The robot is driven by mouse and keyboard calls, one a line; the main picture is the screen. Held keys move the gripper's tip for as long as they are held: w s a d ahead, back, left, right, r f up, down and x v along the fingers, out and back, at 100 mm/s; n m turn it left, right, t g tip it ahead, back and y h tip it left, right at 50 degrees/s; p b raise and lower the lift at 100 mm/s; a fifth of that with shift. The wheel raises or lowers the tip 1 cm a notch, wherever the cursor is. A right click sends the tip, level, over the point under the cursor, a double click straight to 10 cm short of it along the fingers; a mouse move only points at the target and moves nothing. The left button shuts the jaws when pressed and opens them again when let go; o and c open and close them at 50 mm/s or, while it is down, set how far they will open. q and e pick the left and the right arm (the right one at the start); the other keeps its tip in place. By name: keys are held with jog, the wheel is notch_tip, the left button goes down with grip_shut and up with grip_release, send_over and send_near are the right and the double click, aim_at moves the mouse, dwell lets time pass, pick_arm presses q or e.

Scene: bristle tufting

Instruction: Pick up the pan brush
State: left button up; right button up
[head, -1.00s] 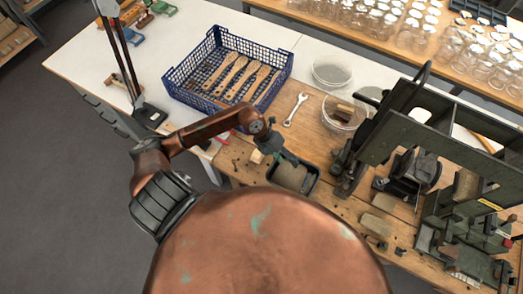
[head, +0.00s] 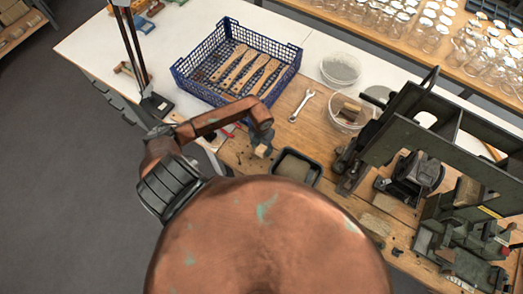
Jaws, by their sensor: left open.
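My left gripper (head: 262,144) hangs open over the wooden bench, seen from above and partly hidden by its own arm. A small pale wooden piece (head: 261,151) shows at its fingertips; it may be the pan brush, but it is too small to tell, and I cannot tell whether the fingers touch it. The blue mesh crate (head: 213,95) behind holds several flat wooden brush handles (head: 240,68). A clear bowl (head: 345,124) to the right holds small brown wooden pieces (head: 351,110). My right gripper is not in view.
A dark shallow tray (head: 313,169) sits just right of the gripper. A wrench (head: 301,106) lies behind it, and a red-handled tool (head: 228,132) lies to its left. A dark green machine (head: 440,150) blocks the right side. Glass jars (head: 430,35) fill the back shelf.

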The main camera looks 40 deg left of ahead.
pick_arm(q)
jog(key=shift+f, duration=0.15)
jog(key=c, duration=1.3)
